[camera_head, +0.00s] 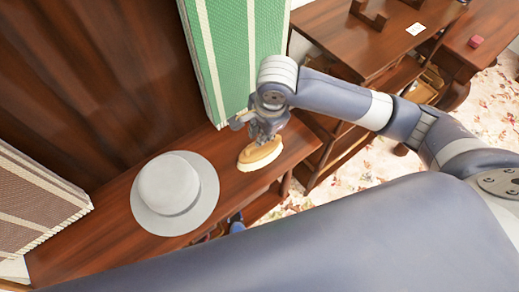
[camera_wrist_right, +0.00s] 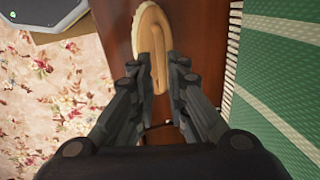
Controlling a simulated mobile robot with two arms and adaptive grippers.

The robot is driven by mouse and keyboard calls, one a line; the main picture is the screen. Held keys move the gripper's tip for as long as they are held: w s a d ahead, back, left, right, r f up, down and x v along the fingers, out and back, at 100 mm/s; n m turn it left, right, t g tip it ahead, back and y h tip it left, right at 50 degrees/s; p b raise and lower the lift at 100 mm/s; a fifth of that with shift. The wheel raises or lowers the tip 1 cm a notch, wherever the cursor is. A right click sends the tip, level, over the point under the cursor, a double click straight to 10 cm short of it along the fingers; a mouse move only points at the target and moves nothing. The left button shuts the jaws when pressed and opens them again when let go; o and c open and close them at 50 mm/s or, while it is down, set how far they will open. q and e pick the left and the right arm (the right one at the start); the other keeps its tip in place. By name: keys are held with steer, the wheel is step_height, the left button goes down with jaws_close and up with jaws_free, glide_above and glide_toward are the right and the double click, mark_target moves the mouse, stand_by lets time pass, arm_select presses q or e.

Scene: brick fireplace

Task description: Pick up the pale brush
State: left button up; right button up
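The pale brush (camera_head: 261,154), a long oval with a tan top and cream bristles along its edge, lies on the brown wooden shelf top (camera_head: 107,210). My right gripper (camera_head: 265,136) is above it, pointing down. In the right wrist view the brush (camera_wrist_right: 152,25) extends away from the gripper, its near end between the two fingertips (camera_wrist_right: 158,66). The fingers are apart; I cannot tell whether either touches the brush. My left gripper is not in view.
A grey hat (camera_head: 170,188) sits on the shelf left of the brush. A green striped panel (camera_head: 238,55) stands close behind the brush. A wooden desk (camera_head: 370,35) is at the upper right. Floral carpet (camera_head: 352,172) lies beyond the shelf edge. My large arm link crosses the foreground.

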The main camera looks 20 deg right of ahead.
steer(key=f, duration=0.2)
steer(key=w+f, duration=0.1)
steer(key=f, duration=0.4)
steer(key=shift+w+d, duration=0.2)
steer(key=shift+w, duration=0.2)
jaws_close()
steer(key=shift+r, duration=0.5)
step_height(320, 180, up, 2)
steer(key=shift+r, duration=0.1)
steer(key=s+a+r, duration=0.1)
steer(key=s+a, duration=0.1)
steer(key=s, duration=0.5)
steer(key=s+a+r+b, duration=0.1)
steer(key=s+a, duration=0.2)
steer(key=s, duration=0.5)
steer(key=shift+a, duration=0.35)
steer(key=shift+c, duration=1.1)
jaws_free()
steer(key=shift+f, duration=0.1)
jaws_close()
